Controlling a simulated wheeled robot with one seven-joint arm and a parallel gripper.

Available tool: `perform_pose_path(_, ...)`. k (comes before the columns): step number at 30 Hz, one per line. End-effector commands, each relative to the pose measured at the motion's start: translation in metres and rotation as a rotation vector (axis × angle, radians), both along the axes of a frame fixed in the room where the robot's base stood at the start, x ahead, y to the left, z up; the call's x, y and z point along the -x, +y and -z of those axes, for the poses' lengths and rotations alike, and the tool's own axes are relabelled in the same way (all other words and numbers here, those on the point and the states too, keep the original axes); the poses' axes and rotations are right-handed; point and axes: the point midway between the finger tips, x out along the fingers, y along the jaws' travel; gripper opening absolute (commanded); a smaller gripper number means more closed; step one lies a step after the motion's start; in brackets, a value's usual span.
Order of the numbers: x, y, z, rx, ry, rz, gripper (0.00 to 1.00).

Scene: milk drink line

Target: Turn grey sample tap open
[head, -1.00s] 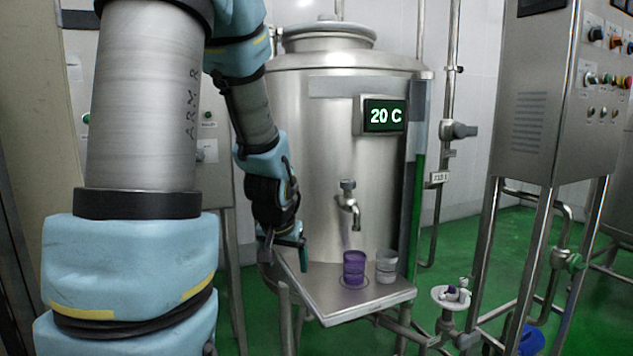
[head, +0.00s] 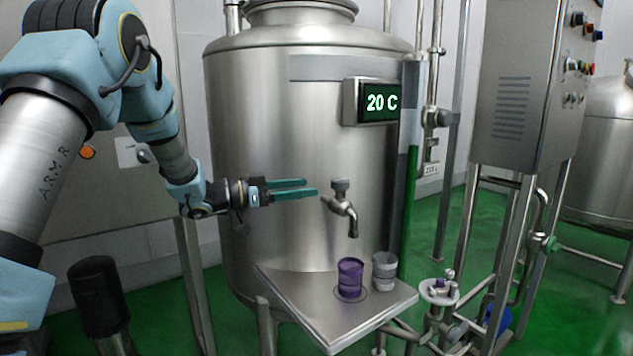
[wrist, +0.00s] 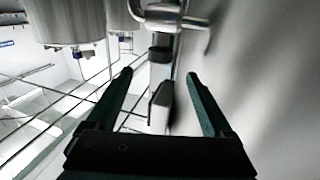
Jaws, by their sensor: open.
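In the wrist view the tap (wrist: 160,20) shows at the top centre, beyond the fingertips. My gripper (head: 312,187) is level with the tap's upper part, to its left, with its two dark green fingers pointing at it. The fingers are apart and nothing is between them. In the head view a gap shows between the fingertips and the tap.
A steel tray (head: 330,317) below the tap carries a purple cup (head: 350,278) under the spout and a clear grey cup (head: 385,272) to its right. The tank (head: 270,120) has a display (head: 381,103) reading 20 C. A steel cabinet (head: 530,80) stands at the right.

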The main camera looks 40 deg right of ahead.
Motion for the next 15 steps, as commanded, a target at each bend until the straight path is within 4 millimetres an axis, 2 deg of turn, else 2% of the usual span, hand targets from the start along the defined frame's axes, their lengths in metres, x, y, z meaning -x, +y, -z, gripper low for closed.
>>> perform_pose_path(15,0.027,-0.081,-0.002,-0.002,-0.002,-0.003,0.85)
